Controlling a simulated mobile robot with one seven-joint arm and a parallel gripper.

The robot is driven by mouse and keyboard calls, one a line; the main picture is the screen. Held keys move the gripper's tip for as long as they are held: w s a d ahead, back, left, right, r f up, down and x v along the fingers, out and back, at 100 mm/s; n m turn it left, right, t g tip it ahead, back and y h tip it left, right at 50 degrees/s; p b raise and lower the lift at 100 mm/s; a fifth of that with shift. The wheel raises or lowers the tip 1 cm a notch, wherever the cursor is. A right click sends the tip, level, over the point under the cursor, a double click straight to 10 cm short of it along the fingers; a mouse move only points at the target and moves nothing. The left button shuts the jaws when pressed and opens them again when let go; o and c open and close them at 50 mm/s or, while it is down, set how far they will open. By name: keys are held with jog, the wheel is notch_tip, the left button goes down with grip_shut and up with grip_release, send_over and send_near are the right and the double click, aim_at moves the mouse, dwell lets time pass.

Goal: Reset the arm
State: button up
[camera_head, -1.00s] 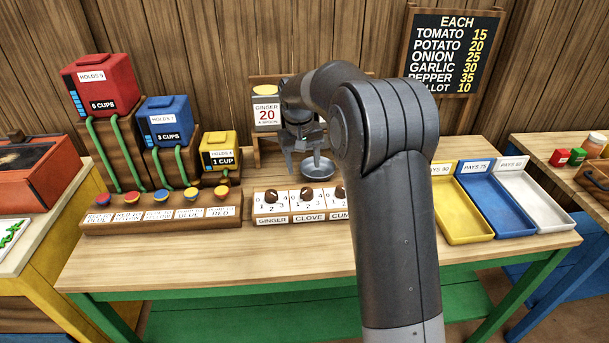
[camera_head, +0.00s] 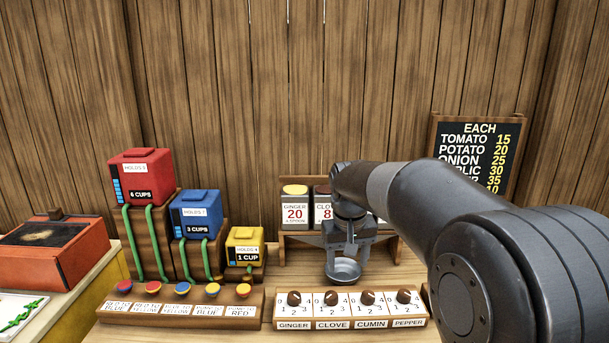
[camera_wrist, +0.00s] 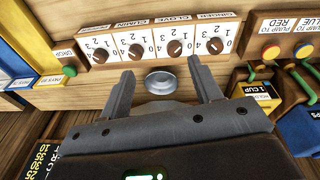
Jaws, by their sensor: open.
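My gripper (camera_head: 346,240) is open and empty in the head view. It hangs over the back of the stall table, in front of the spice shelf and behind the dial panel. A small metal dish (camera_head: 343,270) stands just below it on the table. In the wrist view my two fingers (camera_wrist: 166,85) are spread apart, with the dish (camera_wrist: 160,81) between their tips in the picture and nothing held. My forearm covers the right part of the table in the head view.
The dial panel (camera_head: 350,308) is at the front. A button panel (camera_head: 180,307) and red (camera_head: 142,170), blue (camera_head: 196,205) and yellow (camera_head: 245,240) tanks stand left. Spice jars (camera_head: 296,207) sit behind my gripper. A price board (camera_head: 480,150) hangs at right.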

jog(key=s+d+t, duration=0.2)
jog(key=s, duration=1.2)
jog(key=s+d+m+t, duration=0.1)
jog(key=s+d, duration=0.2)
jog(key=s, duration=1)
jog(key=shift+s+m+t+y, duration=0.3)
jog(key=shift+s+t, duration=0.1)
jog(key=shift+r, duration=0.1)
